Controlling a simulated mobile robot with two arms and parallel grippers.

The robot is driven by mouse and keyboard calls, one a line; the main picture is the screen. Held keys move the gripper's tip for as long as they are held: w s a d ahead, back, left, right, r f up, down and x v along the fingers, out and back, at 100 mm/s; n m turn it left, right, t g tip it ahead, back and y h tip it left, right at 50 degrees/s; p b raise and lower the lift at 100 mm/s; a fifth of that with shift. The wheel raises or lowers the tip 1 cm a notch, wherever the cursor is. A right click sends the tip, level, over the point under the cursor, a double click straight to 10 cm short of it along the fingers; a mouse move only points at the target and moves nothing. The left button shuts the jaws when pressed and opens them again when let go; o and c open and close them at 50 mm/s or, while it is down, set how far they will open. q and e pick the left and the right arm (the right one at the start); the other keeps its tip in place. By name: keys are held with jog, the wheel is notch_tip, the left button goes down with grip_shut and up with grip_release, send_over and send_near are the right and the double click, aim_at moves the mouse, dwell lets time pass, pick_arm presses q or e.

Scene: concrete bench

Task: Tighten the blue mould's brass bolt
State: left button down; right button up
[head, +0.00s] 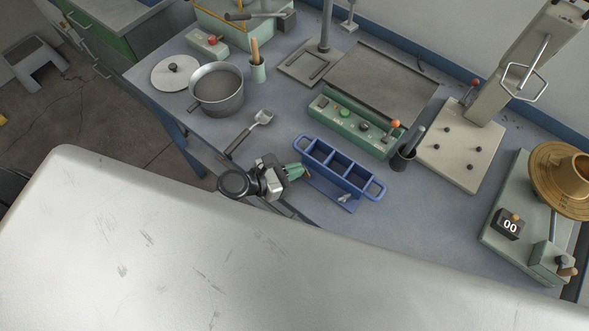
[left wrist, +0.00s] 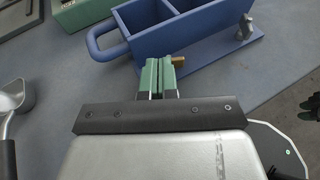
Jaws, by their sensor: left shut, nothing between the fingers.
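The blue mould (head: 338,170), a three-compartment tray with loop handles at both ends, stands on the bench; it also shows at the top of the left wrist view (left wrist: 135,19). The brass bolt (left wrist: 179,61) sticks out low at the mould's near side. My left gripper (head: 298,171) is at the mould's left end, its green fingers shut and empty. In the left wrist view the fingertips (left wrist: 161,64) are just left of the bolt; I cannot tell whether they touch it. A small grey fitting (left wrist: 245,27) stands on the mould's base ledge. My right gripper is not in view.
The bench right of the mould is clear up to the counter (head: 509,224).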

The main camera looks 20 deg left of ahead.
pick_arm(q)
jog(key=shift+w+a+m+g+h, duration=0.15)
jog(key=shift+m+g+h, duration=0.35)
jog(key=shift+m+g, duration=0.25)
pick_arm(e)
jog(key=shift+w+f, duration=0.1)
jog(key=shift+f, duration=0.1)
